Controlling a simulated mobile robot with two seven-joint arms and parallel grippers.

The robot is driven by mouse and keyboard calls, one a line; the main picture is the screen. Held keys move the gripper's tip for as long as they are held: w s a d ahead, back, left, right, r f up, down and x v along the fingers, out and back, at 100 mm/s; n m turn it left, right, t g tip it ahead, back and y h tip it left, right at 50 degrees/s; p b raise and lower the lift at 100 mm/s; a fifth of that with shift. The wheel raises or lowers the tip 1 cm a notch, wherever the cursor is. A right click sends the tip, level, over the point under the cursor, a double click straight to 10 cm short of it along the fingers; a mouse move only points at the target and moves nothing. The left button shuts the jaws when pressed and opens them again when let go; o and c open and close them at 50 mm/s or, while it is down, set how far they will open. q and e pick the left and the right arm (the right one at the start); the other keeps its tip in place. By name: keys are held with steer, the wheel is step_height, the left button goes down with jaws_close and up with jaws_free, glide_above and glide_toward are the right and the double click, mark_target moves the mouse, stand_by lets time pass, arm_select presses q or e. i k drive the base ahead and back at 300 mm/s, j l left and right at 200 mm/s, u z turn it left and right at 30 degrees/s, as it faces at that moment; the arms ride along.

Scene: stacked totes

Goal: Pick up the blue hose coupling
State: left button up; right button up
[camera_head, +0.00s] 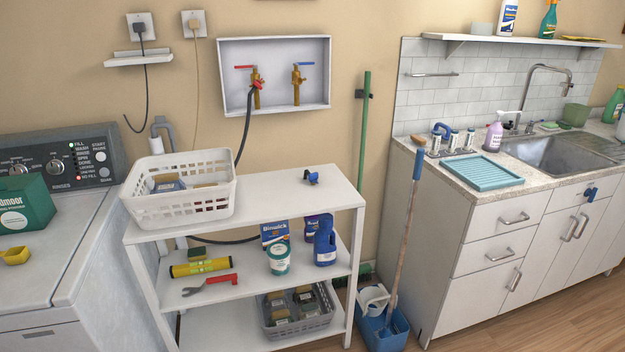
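A small blue piece with darker parts, which looks like the blue hose coupling (311,178), lies on the top board of the white shelf unit (275,205). It sits toward the back right, apart from the white basket (180,208) on the left of the same board. Nothing touches or covers it. Its exact shape is too small to tell. Neither of my grippers is in view.
The top board is bare around the blue piece. Lower shelves hold a blue jug (325,243), a tub (279,259), a red-handled wrench (210,284) and a grey basket (298,318). A mop (403,235) in a blue bucket (383,333) stands right of the unit.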

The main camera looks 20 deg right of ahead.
mark_target(312, 177)
steer(key=i+l, duration=0.2)
steer(key=i, duration=0.2)
steer(key=i+l, duration=0.2)
steer(key=i, duration=0.2)
steer(key=i+l, duration=0.2)
steer(key=i, duration=0.25)
steer(key=k+z, duration=0.05)
